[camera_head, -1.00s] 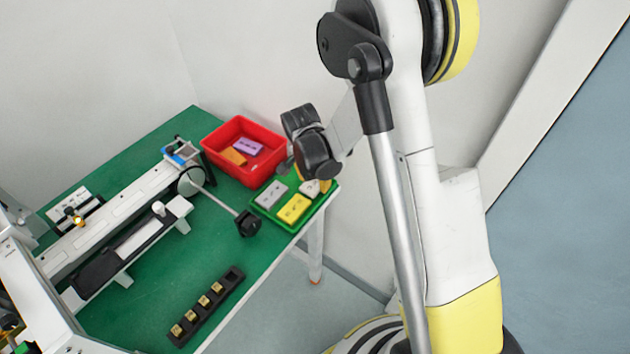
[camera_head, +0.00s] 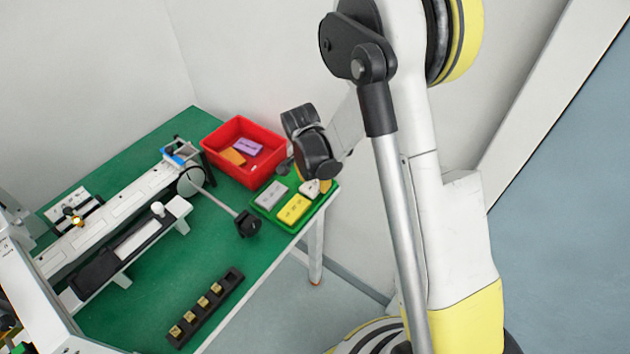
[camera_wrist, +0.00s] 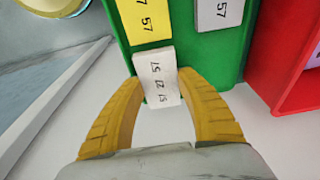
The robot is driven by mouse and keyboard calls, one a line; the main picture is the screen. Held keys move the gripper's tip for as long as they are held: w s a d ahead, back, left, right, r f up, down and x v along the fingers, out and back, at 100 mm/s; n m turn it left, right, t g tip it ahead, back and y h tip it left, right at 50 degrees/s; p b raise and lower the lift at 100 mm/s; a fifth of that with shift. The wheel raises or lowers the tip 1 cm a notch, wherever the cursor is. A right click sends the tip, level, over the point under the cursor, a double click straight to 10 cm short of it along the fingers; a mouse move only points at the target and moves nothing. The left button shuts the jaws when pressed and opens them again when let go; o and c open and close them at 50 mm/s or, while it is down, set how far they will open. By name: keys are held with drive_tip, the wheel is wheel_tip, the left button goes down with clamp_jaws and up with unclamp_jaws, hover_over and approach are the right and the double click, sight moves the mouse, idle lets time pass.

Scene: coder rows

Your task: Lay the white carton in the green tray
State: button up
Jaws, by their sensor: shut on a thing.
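My gripper (camera_wrist: 158,82) is shut on the white carton (camera_wrist: 160,85), with one yellow finger on each side of it. The carton has dark printed marks on its face. In the wrist view it overlaps the edge of the green tray (camera_wrist: 203,62); I cannot tell whether it touches the tray. In the head view the white carton (camera_head: 310,187) shows at the far right part of the green tray (camera_head: 275,217), below my dark wrist. My gripper (camera_head: 319,187) is partly hidden there. The tray holds a yellow carton (camera_head: 293,208) and a grey carton (camera_head: 271,194).
A red bin (camera_head: 222,165) with orange and purple cartons stands beside the tray. A black knob on a rod (camera_head: 248,224) is close to the tray's left. A black rack (camera_head: 207,308) with several brass pieces lies nearer the front of the green table (camera_head: 190,250).

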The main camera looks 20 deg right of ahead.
drive_tip(key=shift+f+b, duration=0.55)
drive_tip(key=shift+b, duration=0.05)
drive_tip(key=o, duration=0.9)
wheel_tip(320, 180, up, 12)
drive_tip(key=s+a, duration=0.2)
drive_tip(key=s+d+r+n+t+y, duration=0.1)
drive_tip(key=s+r+n+t, duration=0.2)
drive_tip(key=s, duration=0.6)
drive_tip(key=s+d+r+n+t, duration=0.1)
drive_tip(key=s+r+n+t, duration=0.1)
drive_tip(key=s+r+n, duration=0.5)
wheel_tip(320, 180, up, 2)
drive_tip(key=shift+s+r+n+t+y, duration=0.2)
drive_tip(key=shift+s+n+t+y, duration=0.2)
drive_tip(key=shift+s, duration=0.55)
